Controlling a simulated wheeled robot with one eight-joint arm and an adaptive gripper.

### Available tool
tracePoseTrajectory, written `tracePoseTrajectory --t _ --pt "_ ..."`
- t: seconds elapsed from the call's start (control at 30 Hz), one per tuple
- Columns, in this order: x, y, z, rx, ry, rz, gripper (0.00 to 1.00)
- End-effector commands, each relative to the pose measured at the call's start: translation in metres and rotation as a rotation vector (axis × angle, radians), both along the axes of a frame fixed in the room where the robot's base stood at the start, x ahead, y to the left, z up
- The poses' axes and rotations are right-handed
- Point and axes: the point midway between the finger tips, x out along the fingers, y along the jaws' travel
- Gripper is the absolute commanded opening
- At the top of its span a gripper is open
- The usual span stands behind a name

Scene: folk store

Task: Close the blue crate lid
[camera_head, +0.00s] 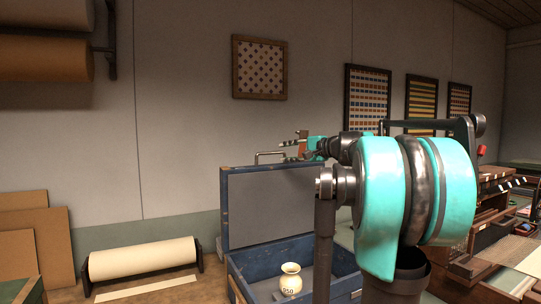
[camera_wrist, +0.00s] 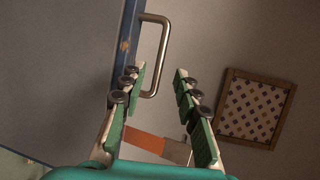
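The blue crate (camera_head: 240,289) stands open in the head view, with its lid (camera_head: 224,210) raised about upright at the back. A metal handle (camera_head: 268,154) sticks up from the lid's top edge. A cream vase (camera_head: 291,280) with a number on it stands inside the crate. My gripper (camera_head: 292,143) is near the right end of the handle. In the wrist view my gripper (camera_wrist: 159,75) is open, its two green-padded fingers apart. The handle (camera_wrist: 163,55) shows just beyond the fingertips, nearer the left finger, beside the lid's blue edge (camera_wrist: 126,40). Contact cannot be told.
My arm hides the crate's right part. A paper roll (camera_head: 143,257) lies left of the crate. Cardboard sheets (camera_head: 42,240) lean at far left. A framed pattern (camera_head: 259,67) hangs on the wall behind. Shelves and trays (camera_head: 500,200) stand at the right.

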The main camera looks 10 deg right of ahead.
Motion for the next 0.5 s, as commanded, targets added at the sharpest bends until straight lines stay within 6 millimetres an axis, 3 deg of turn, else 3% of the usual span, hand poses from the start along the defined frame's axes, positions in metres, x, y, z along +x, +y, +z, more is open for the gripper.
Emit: tracePoseTrajectory --t 0.2,0.5 --pt "0.032 0.028 -0.007 -0.002 0.0 0.003 0.32" --pt "0.058 0.05 -0.012 -0.001 0.0 0.001 0.32"
